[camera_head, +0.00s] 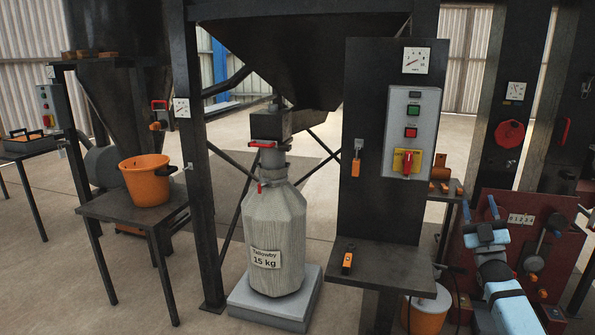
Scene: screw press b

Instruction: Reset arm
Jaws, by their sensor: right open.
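My right arm (508,300), light blue with dark bands, comes in from the bottom right. My right gripper (479,206) points up and away, its two blue fingers spread apart with nothing between them. It shows in front of the dark red machine (560,238), which carries a number counter (521,219) and a lever with a dark knob. I cannot tell how far the gripper is from that machine. My left gripper is out of view.
A black panel post has a grey control box (411,133) and a small shelf (385,265) left of my arm. A filled sack (273,240) labelled 15 kg hangs under the hopper (290,50). An orange bucket (147,182) stands on a left table. Open floor shows behind.

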